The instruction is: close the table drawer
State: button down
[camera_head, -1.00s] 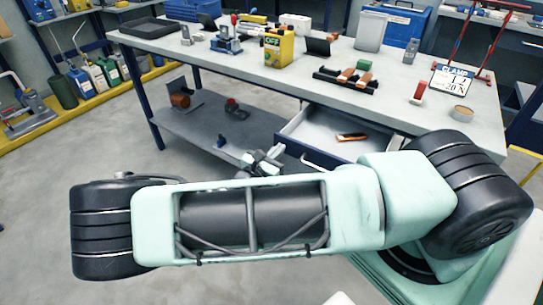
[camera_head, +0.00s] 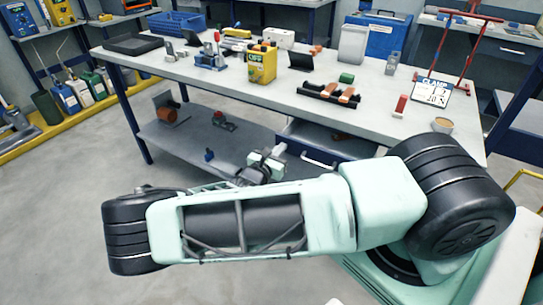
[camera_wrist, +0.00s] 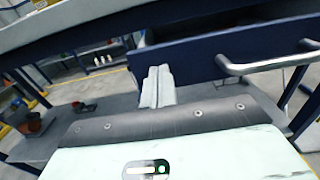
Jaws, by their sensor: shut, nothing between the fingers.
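The table drawer has a dark blue front (camera_head: 345,149) with a light bar handle (camera_head: 320,162). The front (camera_wrist: 205,61) and handle (camera_wrist: 270,65) also show in the wrist view. My gripper (camera_head: 279,150) is at the left end of the drawer front. In the wrist view its fingers (camera_wrist: 157,73) are together and empty, their tips close to the front, left of the handle. I cannot tell whether they touch. My arm covers part of the area below the drawer.
The grey tabletop (camera_head: 220,85) holds a yellow can (camera_head: 262,63), a dark rack with orange-brown pieces (camera_head: 329,93), a sign (camera_head: 431,92) and a tan bowl (camera_head: 442,126). A lower shelf (camera_head: 185,140) carries small tools. The floor at left is clear.

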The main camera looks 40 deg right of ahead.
aim_at(294, 134)
jog(key=p+x, duration=0.2)
jog(key=x, duration=0.8)
jog(key=shift+d, duration=0.1)
jog(key=shift+d+r, duration=0.1)
